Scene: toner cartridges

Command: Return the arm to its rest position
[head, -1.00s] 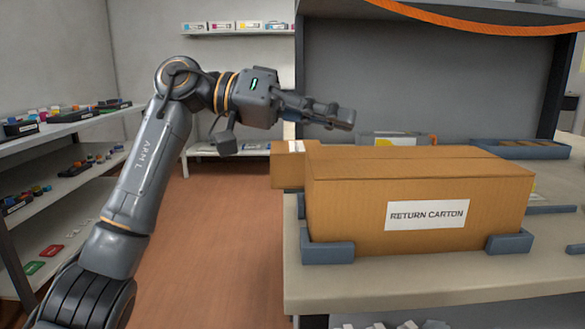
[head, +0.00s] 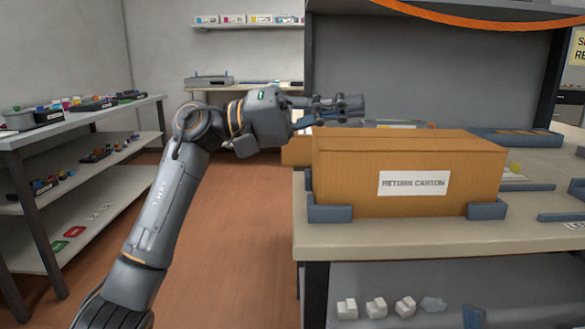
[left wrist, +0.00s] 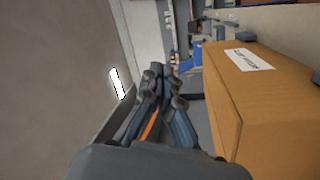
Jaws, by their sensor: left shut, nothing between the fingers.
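My left arm reaches up from the lower left in the head view. Its gripper (head: 352,106) is shut and empty, just above the level of the return carton's top and behind its left part. In the left wrist view the shut fingers (left wrist: 158,76) point away from the camera. The closed brown return carton (head: 410,165), with a white label, sits between grey corner brackets on the workbench (head: 420,232). It also shows at the right of the left wrist view (left wrist: 265,100). My right gripper is not in view.
A shelf unit (head: 90,130) with small coloured parts stands at the left. A wall shelf (head: 248,27) holds boxes at the back. A second brown box (head: 297,151) is behind the carton. White pieces (head: 376,308) lie under the bench. The floor (head: 230,235) between is clear.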

